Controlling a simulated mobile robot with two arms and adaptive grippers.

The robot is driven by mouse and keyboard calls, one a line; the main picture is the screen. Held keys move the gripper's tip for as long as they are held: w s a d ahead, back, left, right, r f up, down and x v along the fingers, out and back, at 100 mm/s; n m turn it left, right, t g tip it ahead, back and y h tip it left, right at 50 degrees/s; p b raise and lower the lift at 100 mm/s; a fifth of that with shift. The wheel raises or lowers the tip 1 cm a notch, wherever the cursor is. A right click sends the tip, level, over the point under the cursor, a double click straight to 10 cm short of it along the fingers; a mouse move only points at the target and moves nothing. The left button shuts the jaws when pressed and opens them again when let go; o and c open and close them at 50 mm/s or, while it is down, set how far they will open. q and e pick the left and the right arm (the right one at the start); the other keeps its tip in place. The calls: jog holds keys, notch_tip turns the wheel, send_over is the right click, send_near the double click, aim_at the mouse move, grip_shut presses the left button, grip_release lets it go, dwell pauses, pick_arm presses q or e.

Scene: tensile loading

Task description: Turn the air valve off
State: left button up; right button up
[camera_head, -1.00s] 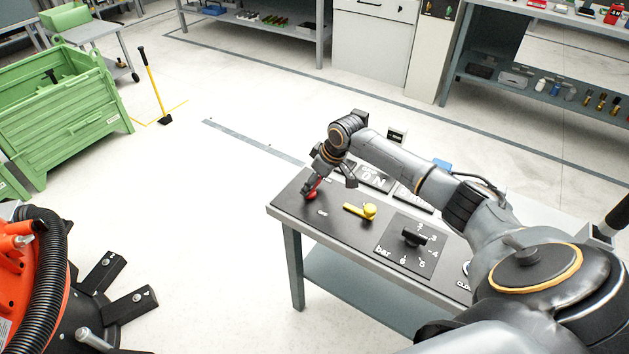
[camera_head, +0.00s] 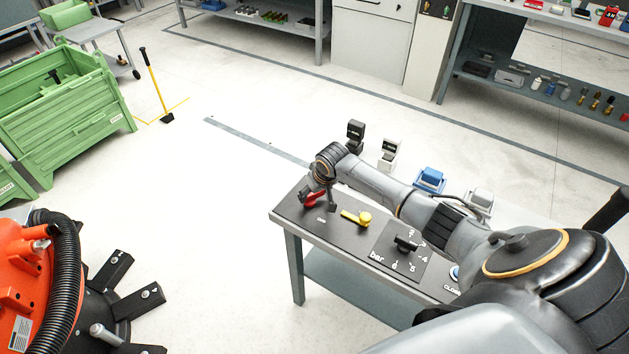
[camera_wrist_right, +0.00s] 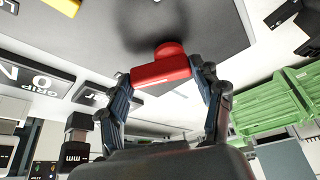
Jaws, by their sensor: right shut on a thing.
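A red valve handle (camera_head: 316,198) stands at the far left corner of the bench panel. My right gripper (camera_head: 318,202) is at it. In the right wrist view the red handle (camera_wrist_right: 160,72) lies across between the two fingers of my right gripper (camera_wrist_right: 164,82), with a finger at each end. Its round hub is against the dark panel. A yellow valve handle (camera_head: 356,218) lies to the right of the red one. My left gripper is not in view.
A black pressure knob (camera_head: 405,244) with a numbered scale sits right of the yellow handle. Black, white and blue devices (camera_head: 430,180) stand behind my right arm. A green crate (camera_head: 60,130) and open floor lie to the left.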

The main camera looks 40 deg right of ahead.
jog(key=m+p, duration=0.1)
jog(key=m+h+p, duration=0.1)
jog(key=m+p, duration=0.1)
jog(key=shift+s+a+r+m+g, duration=0.2)
jog(key=shift+s+a+m+g, duration=0.1)
jog(key=shift+m, duration=0.1)
jog(key=shift+a+f+m+h+p, duration=0.1)
jog(key=shift+m+h+p, duration=0.4)
jog(key=shift+m+p, duration=0.35)
jog(key=shift+a+m+g, duration=0.1)
jog(key=shift+m+g, duration=0.2)
jog(key=shift+m, duration=0.65)
jog(key=shift+s+a+f+m+g+h, duration=0.15)
jog(key=shift+m+g+h, duration=0.15)
jog(key=shift+m+h, duration=0.35)
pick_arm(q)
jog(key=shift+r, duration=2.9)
pick_arm(e)
jog(key=shift+a+m+g+h, duration=0.1)
jog(key=shift+m+g+h, duration=0.3)
jog(key=shift+m, duration=1.45)
jog(key=shift+y, duration=0.25)
jog(key=o, duration=1.2)
jog(key=shift+c, duration=0.2)
